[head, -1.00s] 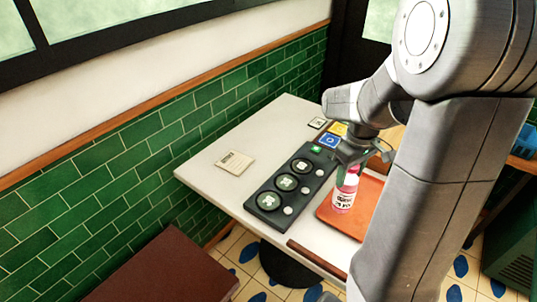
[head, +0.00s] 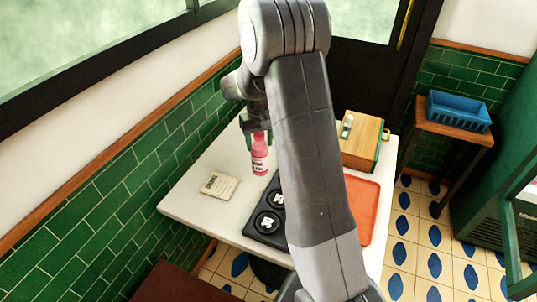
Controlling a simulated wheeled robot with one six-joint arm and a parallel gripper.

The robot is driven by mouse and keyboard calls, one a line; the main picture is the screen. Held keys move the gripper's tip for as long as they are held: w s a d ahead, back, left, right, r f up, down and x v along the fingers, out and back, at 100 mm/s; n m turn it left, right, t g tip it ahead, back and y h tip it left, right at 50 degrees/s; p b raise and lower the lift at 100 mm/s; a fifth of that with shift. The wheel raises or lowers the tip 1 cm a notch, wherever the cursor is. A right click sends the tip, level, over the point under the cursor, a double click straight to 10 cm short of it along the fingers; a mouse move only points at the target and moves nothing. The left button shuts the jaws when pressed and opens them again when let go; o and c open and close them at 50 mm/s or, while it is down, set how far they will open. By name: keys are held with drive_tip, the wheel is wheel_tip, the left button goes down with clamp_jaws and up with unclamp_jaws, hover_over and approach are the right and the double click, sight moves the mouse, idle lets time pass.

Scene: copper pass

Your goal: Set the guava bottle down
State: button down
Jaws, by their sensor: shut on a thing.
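The guava bottle (head: 260,159) is pink with a white label and dark lettering. In the head view it is upright at the far left part of the white table (head: 187,204), behind the black panel. My gripper (head: 257,132) is shut on its top from above. I cannot tell whether the bottle's base touches the table or hangs just above it. My arm hides part of the middle of the table.
The black panel with round dials (head: 266,224) and the cream card (head: 219,185) lie near the bottle. An orange tray (head: 367,205) is right of my arm. A wooden box (head: 361,142) stands at the back right. A blue crate (head: 458,111) sits on a side stand.

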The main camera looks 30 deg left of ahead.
sight(260, 154)
drive_tip(key=shift+f+p, duration=0.35)
drive_tip(key=shift+f, duration=2.3)
drive_tip(key=shift+f, duration=0.2)
drive_tip(key=c, duration=0.6)
unclamp_jaws()
drive_tip(key=shift+o, duration=0.2)
drive_tip(key=shift+r, duration=0.1)
